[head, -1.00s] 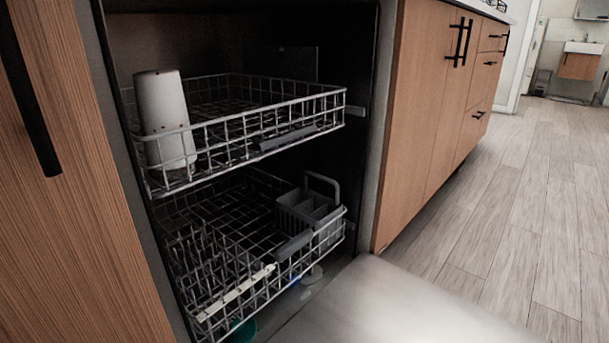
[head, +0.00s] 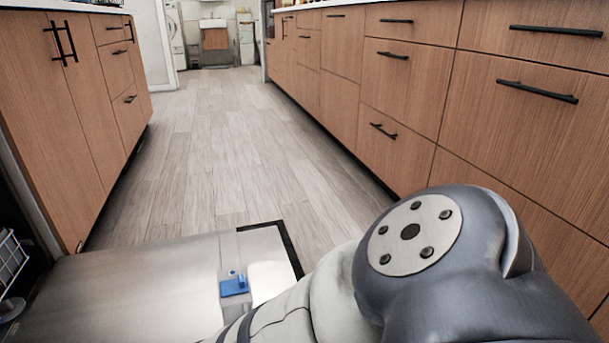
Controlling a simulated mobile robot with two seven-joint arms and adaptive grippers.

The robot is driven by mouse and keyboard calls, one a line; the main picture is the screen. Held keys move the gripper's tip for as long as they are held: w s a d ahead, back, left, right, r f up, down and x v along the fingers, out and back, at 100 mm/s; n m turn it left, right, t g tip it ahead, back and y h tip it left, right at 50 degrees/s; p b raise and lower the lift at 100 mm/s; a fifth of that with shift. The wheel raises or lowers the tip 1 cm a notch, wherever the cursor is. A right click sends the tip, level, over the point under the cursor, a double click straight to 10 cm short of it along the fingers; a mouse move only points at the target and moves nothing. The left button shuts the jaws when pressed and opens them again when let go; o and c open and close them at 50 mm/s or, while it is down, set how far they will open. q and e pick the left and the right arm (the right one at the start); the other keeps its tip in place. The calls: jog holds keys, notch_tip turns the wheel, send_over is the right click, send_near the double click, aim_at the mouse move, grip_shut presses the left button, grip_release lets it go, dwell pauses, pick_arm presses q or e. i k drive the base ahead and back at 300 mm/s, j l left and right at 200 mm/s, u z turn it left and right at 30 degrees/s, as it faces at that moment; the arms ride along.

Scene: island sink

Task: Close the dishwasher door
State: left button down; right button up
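The dishwasher door (head: 140,285) is open and lies flat and low across the lower left of the head view. Its inner face is bare metal with a blue detergent latch (head: 234,286) and a dark edge strip at its far right end. A small part of a white wire rack (head: 10,262) shows at the left edge, inside the dishwasher. One of my arms covers the lower right and hides part of the door's near side. Neither gripper's fingers are in view.
Wooden cabinets (head: 62,110) stand at the left beyond the dishwasher. A row of wooden drawers (head: 405,85) with black handles lines the right side. The wood-plank floor (head: 215,130) between them is clear, leading to a far room with a sink.

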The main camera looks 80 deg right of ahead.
aim_at(167, 291)
jog(key=k+l, duration=0.1)
jog(key=l, duration=0.25)
jog(key=k+l, duration=0.1)
jog(key=l, duration=0.25)
jog(key=k+l+u, duration=0.1)
jog(key=l, duration=0.25)
jog(key=k+l, duration=0.15)
jog(key=l, duration=0.2)
jog(key=l+u, duration=0.35)
jog(key=l, duration=0.25)
jog(key=k+j+z, duration=0.1)
jog(key=z, duration=0.2)
